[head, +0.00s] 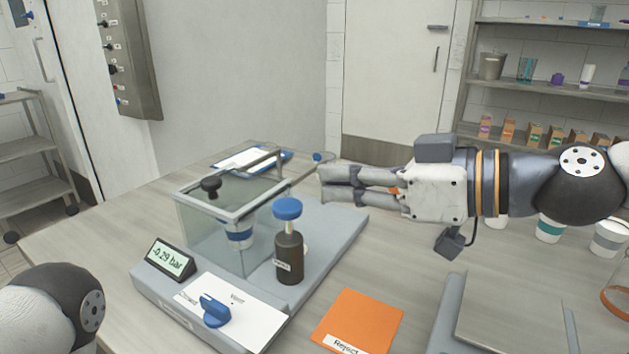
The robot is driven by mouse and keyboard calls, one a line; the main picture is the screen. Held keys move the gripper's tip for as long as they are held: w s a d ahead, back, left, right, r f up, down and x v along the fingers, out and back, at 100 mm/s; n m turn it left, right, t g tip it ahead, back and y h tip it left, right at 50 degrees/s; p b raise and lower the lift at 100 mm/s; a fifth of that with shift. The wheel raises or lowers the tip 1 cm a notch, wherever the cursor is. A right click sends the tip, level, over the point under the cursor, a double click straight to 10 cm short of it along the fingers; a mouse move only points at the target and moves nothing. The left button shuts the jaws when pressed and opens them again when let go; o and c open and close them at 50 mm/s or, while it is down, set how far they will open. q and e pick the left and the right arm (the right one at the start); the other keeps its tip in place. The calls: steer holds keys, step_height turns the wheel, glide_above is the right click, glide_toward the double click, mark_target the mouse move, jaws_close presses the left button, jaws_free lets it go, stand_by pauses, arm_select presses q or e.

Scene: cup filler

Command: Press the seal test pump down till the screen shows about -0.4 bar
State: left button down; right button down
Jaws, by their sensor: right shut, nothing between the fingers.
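The seal test pump (289,258) is a dark upright cylinder with a blue round knob (287,208) on a pale stem. It stands on the grey base of the test rig (340,222). Some stem shows between knob and body. The small screen (170,259) at the rig's left reads -0.29 bar. My right gripper (323,185) is shut and empty, its fingers pointing left. It appears to the right of and above the knob, apart from it. Only a part of my left arm shows at the lower left; its gripper is out of view.
A clear tank (200,228) with a blue-banded cup (238,236) inside stands left of the pump. A blue valve knob (214,311) sits on a white plate in front. An orange Reject mat (362,322) lies at the front right.

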steer(key=p+v, duration=0.1)
steer(key=v, duration=0.3)
steer(key=shift+s+d+r, duration=0.1)
steer(key=shift+s+d, duration=0.1)
stand_by(2.0)
